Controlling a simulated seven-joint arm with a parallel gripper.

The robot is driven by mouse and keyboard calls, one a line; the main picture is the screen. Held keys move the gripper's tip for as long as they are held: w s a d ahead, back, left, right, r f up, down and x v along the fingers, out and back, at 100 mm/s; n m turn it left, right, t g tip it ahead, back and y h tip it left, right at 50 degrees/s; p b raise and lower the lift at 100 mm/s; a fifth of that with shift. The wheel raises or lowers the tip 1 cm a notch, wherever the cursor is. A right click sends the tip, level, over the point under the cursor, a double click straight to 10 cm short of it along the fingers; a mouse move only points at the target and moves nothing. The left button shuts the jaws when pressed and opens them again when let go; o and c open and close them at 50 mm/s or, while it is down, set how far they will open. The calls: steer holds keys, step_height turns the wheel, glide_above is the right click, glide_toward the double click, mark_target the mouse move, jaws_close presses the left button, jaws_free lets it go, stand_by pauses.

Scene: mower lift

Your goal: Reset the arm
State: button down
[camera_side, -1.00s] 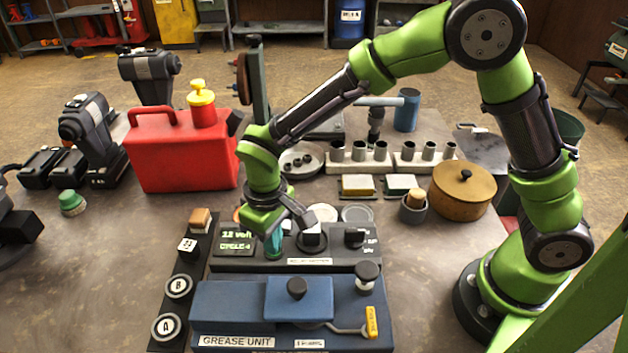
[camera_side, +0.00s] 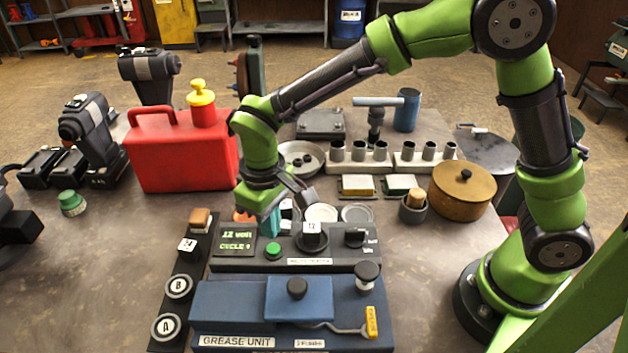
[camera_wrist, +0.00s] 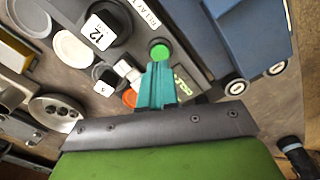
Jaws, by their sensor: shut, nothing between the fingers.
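My gripper (camera_side: 270,226) has teal fingers that are shut and empty. In the side view it hangs just behind and above the round green button (camera_side: 273,250) on the dark grey control box (camera_side: 330,260). In the wrist view the teal fingertips (camera_wrist: 158,66) point towards the green button (camera_wrist: 160,50), apart from it as far as I can tell. A black knob (camera_side: 311,238) marked 12 stands right of the button.
The blue grease unit (camera_side: 230,305) lies in front of the control box. A dark strip with buttons A (camera_side: 166,326) and B (camera_side: 178,286) runs along its left. A red fuel can (camera_side: 180,160) stands behind left. Bare table (camera_side: 100,260) lies at left.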

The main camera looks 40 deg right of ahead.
steer(key=shift+s+d, duration=0.45)
steer(key=shift+s, duration=0.35)
steer(key=s+d+r+m+t+y, duration=0.1)
steer(key=s+d+r+m+t, duration=0.2)
steer(key=s+d+r, duration=0.2)
steer(key=s+d+r+m+t+y, duration=0.1)
steer(key=s+d+r+m+t, duration=0.3)
steer(key=d+r, duration=0.6)
steer(key=s+d, duration=0.2)
steer(key=shift+s+d, duration=0.2)
steer(key=shift+d, duration=0.15)
steer(key=c, duration=1.8)
jaws_free()
